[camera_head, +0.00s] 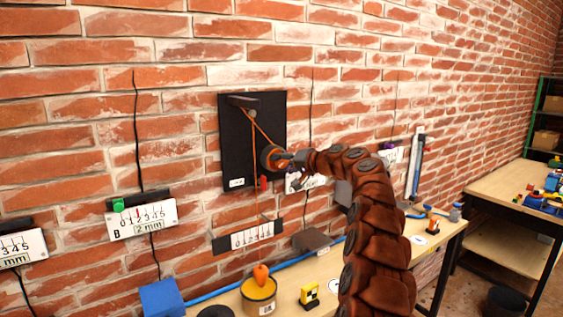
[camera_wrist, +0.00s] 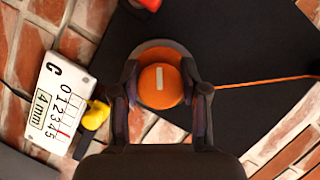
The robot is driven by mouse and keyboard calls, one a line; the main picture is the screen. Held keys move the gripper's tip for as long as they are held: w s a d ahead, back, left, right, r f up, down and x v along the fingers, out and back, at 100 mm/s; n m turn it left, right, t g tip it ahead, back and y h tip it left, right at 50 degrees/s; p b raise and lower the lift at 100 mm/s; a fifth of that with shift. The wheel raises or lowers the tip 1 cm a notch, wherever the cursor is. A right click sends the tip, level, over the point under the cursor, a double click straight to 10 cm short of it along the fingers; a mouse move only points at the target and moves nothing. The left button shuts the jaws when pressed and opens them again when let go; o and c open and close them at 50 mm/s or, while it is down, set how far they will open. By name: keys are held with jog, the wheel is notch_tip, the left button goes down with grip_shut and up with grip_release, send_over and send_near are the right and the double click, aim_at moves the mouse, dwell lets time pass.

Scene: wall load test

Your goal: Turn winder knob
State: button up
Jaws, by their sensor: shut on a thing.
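The winder knob (camera_wrist: 161,85) is a round orange knob with a pale bar mark, set on a black wall panel (camera_head: 232,130). In the head view the winder (camera_head: 268,158) shows at the panel's lower right edge. My gripper (camera_wrist: 161,97) has a finger on each side of the knob and is shut on it. In the head view my gripper (camera_head: 298,160) reaches the winder from the right. An orange cord (camera_head: 254,190) runs over a dark bracket (camera_head: 243,102) and hangs down to an orange weight (camera_head: 261,273) above a yellow container (camera_head: 259,294).
A scale (camera_head: 251,236) is on the wall behind the cord. Gauge card B (camera_head: 146,220) is at left; gauge card C (camera_wrist: 58,103) is beside the knob, near a yellow part (camera_wrist: 96,115). The bench below holds a blue block (camera_head: 161,298) and a yellow-black block (camera_head: 309,295).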

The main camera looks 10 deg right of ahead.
jog(key=m+y, duration=0.1)
jog(key=m, duration=0.1)
jog(key=m+y, duration=0.1)
jog(key=m, duration=0.1)
jog(key=shift+f+t, duration=0.1)
jog(key=shift+t, duration=0.2)
jog(key=shift+a+m+t+y, duration=0.1)
jog(key=shift+m+t+y, duration=0.2)
jog(key=shift+m, duration=0.6)
jog(key=o, duration=1.1)
jog(key=shift+r, duration=0.2)
jog(key=shift+o, duration=0.2)
jog(key=shift+s+d+r, duration=0.1)
jog(key=shift+s+d, duration=0.25)
jog(key=shift+d, duration=0.1)
jog(key=v, duration=1.1)
jog(key=shift+a, duration=0.1)
